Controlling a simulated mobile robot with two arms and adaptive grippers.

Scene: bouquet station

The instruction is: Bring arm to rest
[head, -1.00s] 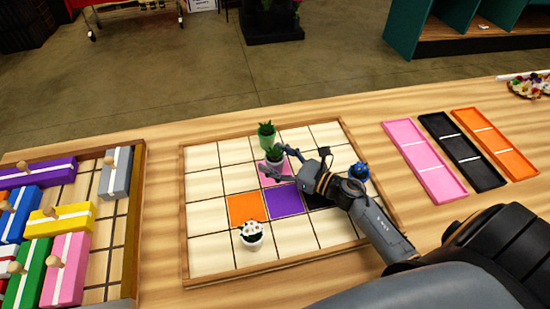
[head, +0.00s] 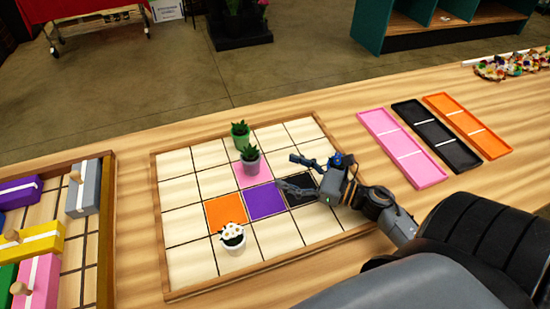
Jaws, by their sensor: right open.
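My right gripper (head: 294,173) is open and empty, above the right part of the wooden grid board (head: 195,235), beside the black square (head: 299,192). A plant in a grey pot (head: 250,161) stands on the pink square (head: 245,179), left of the gripper and apart from it. A plant in a green pot (head: 240,135) stands behind it. A white pot with white flowers (head: 232,238) stands in front of the orange square (head: 226,210). A purple square (head: 264,201) lies between orange and black. My left gripper is not in view.
A wooden tray (head: 106,235) with colored knobbed blocks is at the left. A pink tray (head: 402,150), a black tray (head: 437,138) and an orange tray (head: 467,126) lie at the right. Colorful flowers (head: 510,66) lie at the far right edge. Bare table separates the board and trays.

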